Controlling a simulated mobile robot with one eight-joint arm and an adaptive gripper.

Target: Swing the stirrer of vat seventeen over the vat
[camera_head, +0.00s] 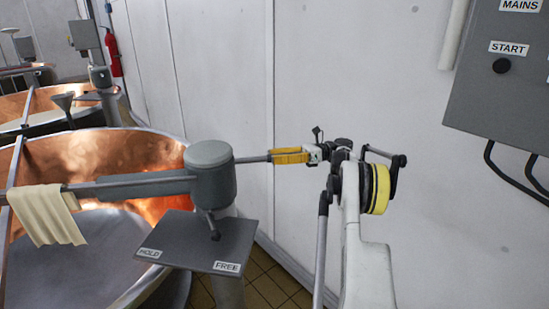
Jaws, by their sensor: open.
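The grey stirrer hub (210,172) stands at the near copper vat's right rim (165,140). A grey arm (130,187) reaches left from the hub, across the vat in the picture. To the right, a rod ends in a yellow grip (290,156). My gripper (313,154) is open at the grip's right end; I cannot tell whether it touches. A grey plate (185,243) below the hub is marked HOLD and FREE. Its small lever (212,226) points down, its tip nearer the FREE label. No vat number is readable.
A cream cloth (47,214) hangs over the grey arm. Another copper vat (50,100) stands behind at left. A grey switch box (500,85) marked MAINS and START hangs at right. A red extinguisher (112,52) is on the pale wall. Tiled floor (265,280) shows below.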

